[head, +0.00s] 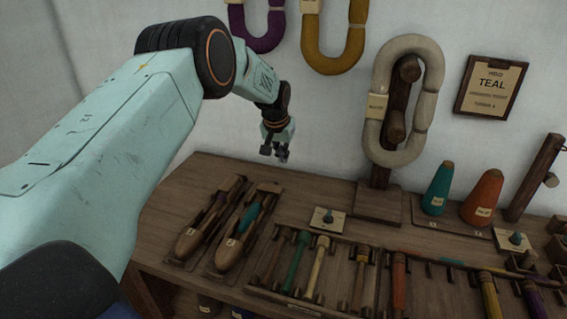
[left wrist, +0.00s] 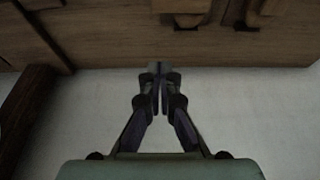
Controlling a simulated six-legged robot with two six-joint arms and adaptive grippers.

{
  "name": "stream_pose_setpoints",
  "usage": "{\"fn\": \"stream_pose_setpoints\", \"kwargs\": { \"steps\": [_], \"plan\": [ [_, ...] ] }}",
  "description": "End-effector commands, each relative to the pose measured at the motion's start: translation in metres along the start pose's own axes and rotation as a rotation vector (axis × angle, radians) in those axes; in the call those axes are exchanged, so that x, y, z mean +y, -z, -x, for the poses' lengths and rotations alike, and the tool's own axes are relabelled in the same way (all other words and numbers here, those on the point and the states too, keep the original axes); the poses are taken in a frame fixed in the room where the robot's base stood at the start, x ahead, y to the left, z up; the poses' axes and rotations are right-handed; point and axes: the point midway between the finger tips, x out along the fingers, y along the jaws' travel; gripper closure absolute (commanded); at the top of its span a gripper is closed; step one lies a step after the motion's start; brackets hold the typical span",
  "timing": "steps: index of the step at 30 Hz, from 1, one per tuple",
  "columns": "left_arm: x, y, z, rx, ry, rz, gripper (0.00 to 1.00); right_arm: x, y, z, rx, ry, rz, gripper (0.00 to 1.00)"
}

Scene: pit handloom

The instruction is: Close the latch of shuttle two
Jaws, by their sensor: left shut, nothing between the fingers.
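Two wooden boat-shaped shuttles lie side by side at the left end of the bench (head: 165,222). The left shuttle (head: 191,240) shows no teal yarn; the right shuttle (head: 229,254) holds a teal bobbin (head: 250,216). Each has a small tag too small to read, so I cannot tell which is shuttle two. The latches are too small to make out. My left gripper (head: 274,156) is above the bench's back edge, beyond the shuttles and apart from them. Its fingers are together and empty, as the left wrist view (left wrist: 158,76) also shows. My right gripper is out of view.
A rack of colored bobbins (head: 300,301) lies right of the shuttles. A small tagged plate (head: 327,218) sits behind it. A post with a pale yarn skein (head: 428,85) stands at the back. Teal (head: 438,188) and orange (head: 483,197) cones stand further right.

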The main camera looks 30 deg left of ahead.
Motion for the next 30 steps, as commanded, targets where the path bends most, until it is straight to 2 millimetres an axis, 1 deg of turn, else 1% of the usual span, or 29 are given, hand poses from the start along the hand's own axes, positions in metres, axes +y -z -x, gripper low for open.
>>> {"fn": "stream_pose_setpoints", "kwargs": {
  "steps": [1, 6, 9, 18, 23, 30],
  "plan": [
    [0.000, -0.003, -0.015, -0.003, 0.002, -0.001, 1.00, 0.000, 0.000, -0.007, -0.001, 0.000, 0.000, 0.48],
    [0.000, -0.004, -0.043, -0.004, 0.002, -0.001, 1.00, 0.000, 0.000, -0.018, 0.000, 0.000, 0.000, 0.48],
    [0.001, -0.003, -0.056, -0.003, 0.002, -0.002, 1.00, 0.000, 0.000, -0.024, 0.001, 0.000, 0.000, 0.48],
    [0.002, -0.001, -0.081, -0.002, 0.000, -0.001, 1.00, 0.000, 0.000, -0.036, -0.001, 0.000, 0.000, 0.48],
    [0.002, -0.004, -0.075, -0.003, 0.001, 0.000, 1.00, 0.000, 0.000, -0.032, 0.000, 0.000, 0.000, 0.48],
    [0.002, -0.015, -0.071, -0.003, 0.000, -0.001, 1.00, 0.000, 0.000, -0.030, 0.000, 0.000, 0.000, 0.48]
  ]
}}
